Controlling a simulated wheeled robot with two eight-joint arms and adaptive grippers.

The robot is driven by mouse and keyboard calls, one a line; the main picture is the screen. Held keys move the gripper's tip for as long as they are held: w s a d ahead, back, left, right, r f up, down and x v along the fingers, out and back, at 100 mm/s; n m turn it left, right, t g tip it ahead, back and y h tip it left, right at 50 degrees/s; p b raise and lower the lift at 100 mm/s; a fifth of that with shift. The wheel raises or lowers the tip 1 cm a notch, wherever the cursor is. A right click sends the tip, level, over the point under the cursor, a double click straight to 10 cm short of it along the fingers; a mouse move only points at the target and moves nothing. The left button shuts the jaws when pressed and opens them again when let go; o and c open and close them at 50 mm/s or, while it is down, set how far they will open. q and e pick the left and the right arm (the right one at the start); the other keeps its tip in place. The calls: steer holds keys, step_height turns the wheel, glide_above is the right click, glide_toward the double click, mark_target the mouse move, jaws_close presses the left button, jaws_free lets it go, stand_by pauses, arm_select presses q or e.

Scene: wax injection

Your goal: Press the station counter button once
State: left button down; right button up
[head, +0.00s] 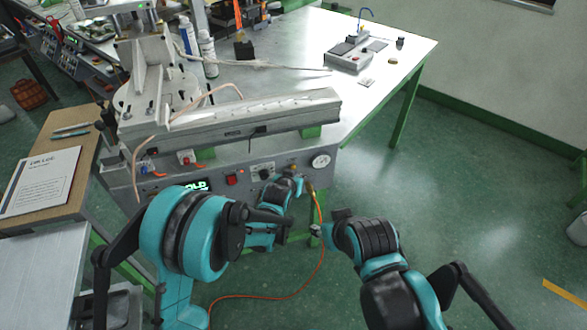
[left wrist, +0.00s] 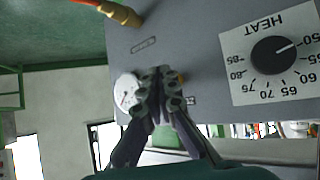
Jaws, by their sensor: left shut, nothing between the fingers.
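A grey machine's front panel (head: 215,172) faces me, with a lit green display (head: 196,186) and a red square button (head: 233,180). Which control is the counter button is not readable. My right gripper (head: 317,230) hangs lower right; its fingers are unclear.
An orange hose (head: 322,240) runs from a brass fitting on the panel down to the floor, close to both grippers.

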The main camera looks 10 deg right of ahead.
arm_select(q)
steer(key=shift+w, duration=0.2)
steer(key=shift+w, duration=0.2)
steer(key=shift+w, duration=0.5)
stand_by(0.8)
stand_by(0.4)
steer(key=shift+s, duration=0.9)
steer(key=s, duration=0.5)
steer(key=shift+d, duration=0.1)
stand_by(0.6)
